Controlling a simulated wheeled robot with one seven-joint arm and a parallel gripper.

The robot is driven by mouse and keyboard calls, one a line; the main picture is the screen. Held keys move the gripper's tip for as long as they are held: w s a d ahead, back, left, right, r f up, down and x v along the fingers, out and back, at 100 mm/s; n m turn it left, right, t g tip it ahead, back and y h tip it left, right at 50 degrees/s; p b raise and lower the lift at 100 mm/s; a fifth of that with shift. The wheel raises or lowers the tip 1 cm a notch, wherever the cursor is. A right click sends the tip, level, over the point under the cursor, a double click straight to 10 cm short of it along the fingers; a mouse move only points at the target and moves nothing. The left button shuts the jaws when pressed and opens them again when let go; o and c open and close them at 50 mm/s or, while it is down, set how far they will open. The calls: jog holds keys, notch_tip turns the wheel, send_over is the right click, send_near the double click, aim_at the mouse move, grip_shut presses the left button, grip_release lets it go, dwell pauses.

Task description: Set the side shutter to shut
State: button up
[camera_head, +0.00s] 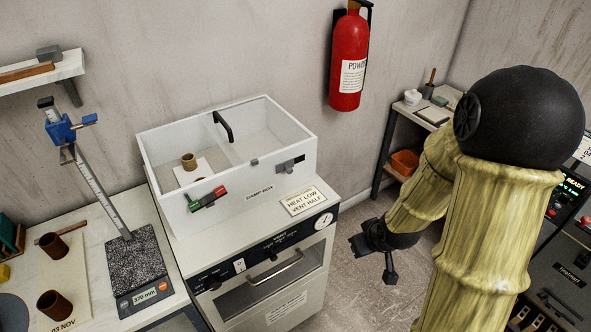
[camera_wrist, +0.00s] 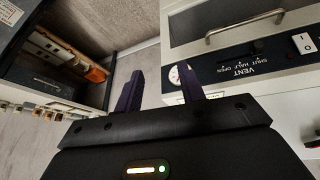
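No label reading side shutter shows, so I cannot tell for sure which control it is. The oven's vent slider (camera_head: 271,256) is on the dark front panel, marked VENT with SHUT, HALF and OPEN; the marking also shows upside down in the wrist view (camera_wrist: 240,65). Its exact setting is too small to tell. The white damp box (camera_head: 228,206) on top carries a red and green lever (camera_head: 207,199) and a grey and black fitting (camera_head: 290,165) on its front. My gripper (camera_head: 375,262) is open and empty, right of the oven; its fingers stand apart in the wrist view (camera_wrist: 160,75).
The oven door handle (camera_head: 275,268) sticks out below the panel. A card (camera_head: 303,202) reads HEAT LOW VENT HALF. A shelf unit (camera_head: 385,150) stands behind my gripper, and a height gauge (camera_head: 95,185) stands left. Floor between oven and my arm is clear.

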jog(key=w+a+f+n+t+y+p, duration=0.1)
jog(key=w+a+n+t+y+p, duration=0.25)
jog(key=a+y, duration=0.25)
notch_tip(320, 180, up, 7)
jog(key=w+a+m+t+y+p, duration=0.1)
jog(key=m+t+y+p, duration=0.1)
jog(key=t+y, duration=0.2)
jog(key=shift+a+f+t, duration=0.15)
jog(key=shift+f+t, duration=0.05)
jog(key=shift+t, duration=0.55)
jog(key=shift+w+f+b, duration=0.1)
jog(key=shift+b, duration=0.2)
